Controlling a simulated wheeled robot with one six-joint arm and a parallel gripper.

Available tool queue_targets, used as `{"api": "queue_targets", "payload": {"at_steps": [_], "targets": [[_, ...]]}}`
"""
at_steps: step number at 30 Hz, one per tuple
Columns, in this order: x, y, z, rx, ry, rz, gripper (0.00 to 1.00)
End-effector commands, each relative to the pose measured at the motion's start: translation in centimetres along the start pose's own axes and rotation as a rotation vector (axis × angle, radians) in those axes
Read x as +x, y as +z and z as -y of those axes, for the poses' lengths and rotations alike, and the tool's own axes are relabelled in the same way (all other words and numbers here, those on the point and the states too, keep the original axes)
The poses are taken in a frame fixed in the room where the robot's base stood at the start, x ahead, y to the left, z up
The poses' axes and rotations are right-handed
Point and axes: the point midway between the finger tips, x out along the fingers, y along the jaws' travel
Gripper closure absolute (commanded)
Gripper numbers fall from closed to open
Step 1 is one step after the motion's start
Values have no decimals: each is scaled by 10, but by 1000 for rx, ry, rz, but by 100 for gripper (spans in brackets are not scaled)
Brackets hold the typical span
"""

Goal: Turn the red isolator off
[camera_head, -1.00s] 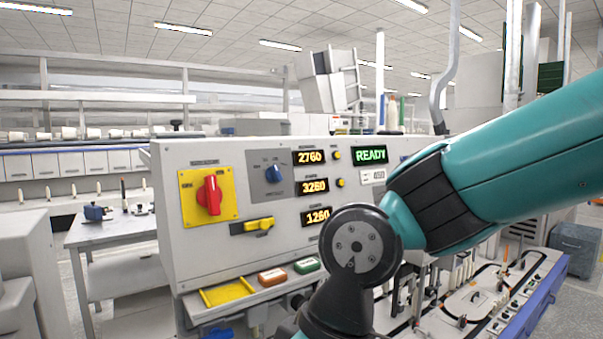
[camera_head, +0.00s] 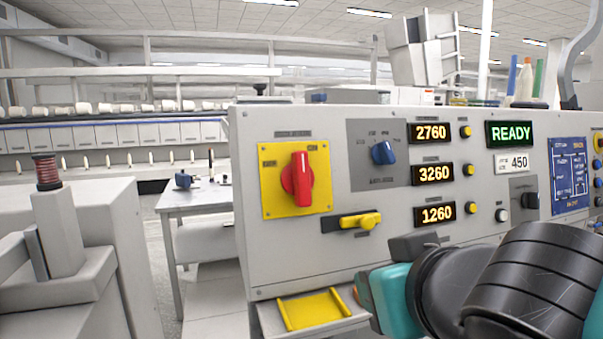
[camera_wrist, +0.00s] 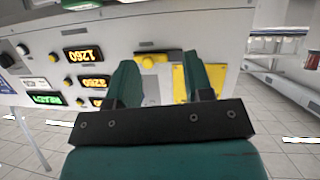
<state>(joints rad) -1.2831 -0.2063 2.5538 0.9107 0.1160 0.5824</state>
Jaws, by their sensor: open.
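The red isolator handle (camera_head: 301,179) stands close to upright on a square yellow plate (camera_head: 272,203) at the left of the grey control panel. Small labels at the plate's upper corners are too small to read surely. In the wrist view, which is upside down, the yellow plate (camera_wrist: 220,78) shows behind and beside the right finger, and the red handle cannot be seen. My gripper (camera_wrist: 160,62) is open and empty, its two teal fingers pointing toward the panel. In the head view my arm fills the lower right, and its fingers cannot be made out clearly.
A yellow lever (camera_head: 360,221) and a blue rotary knob (camera_head: 384,152) sit close to the isolator. A ledge with a yellow-edged tray (camera_head: 312,310) juts out below. A red bobbin on a grey stand (camera_head: 47,172) is at left. The space before the isolator looks clear.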

Motion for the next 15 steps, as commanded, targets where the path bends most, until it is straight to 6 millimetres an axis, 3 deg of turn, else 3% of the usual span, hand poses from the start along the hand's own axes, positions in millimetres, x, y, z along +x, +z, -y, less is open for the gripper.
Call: {"api": "queue_targets", "payload": {"at_steps": [3, 9, 15], "targets": [[-29, -37, 22, 21, -39, -248, 53], [-72, -74, 38, 66, -101, -497, 53], [-76, -87, 40, 75, -107, -546, 53]]}}
